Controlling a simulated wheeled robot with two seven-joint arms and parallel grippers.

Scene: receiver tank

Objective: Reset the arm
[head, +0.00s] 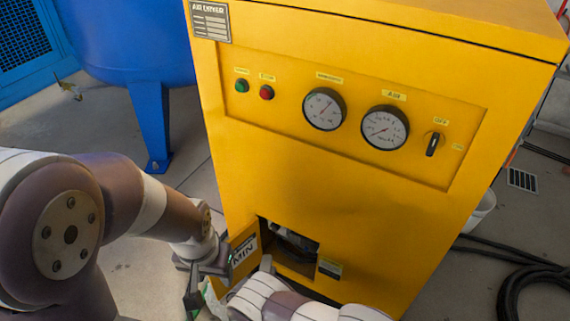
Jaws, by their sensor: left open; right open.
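My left arm comes in from the left and bends down at the wrist. My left gripper (207,279) is open, low beside the front of the yellow air dryer cabinet (310,190). My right arm enters from the bottom, and its pale wrist lies in front of the cabinet's lower opening. My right gripper (236,289) is open, close to the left gripper and partly hidden. A small hinged door (244,251) with a label stands open at the left of the opening (290,245). I cannot tell whether either gripper touches that door.
The cabinet panel has a green button (242,86), a red button (266,92), two round gauges (324,109) and a black switch (433,144). A blue tank (130,40) stands behind at left. Black hose (530,290) coils on the floor at right, near a white bucket (482,211).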

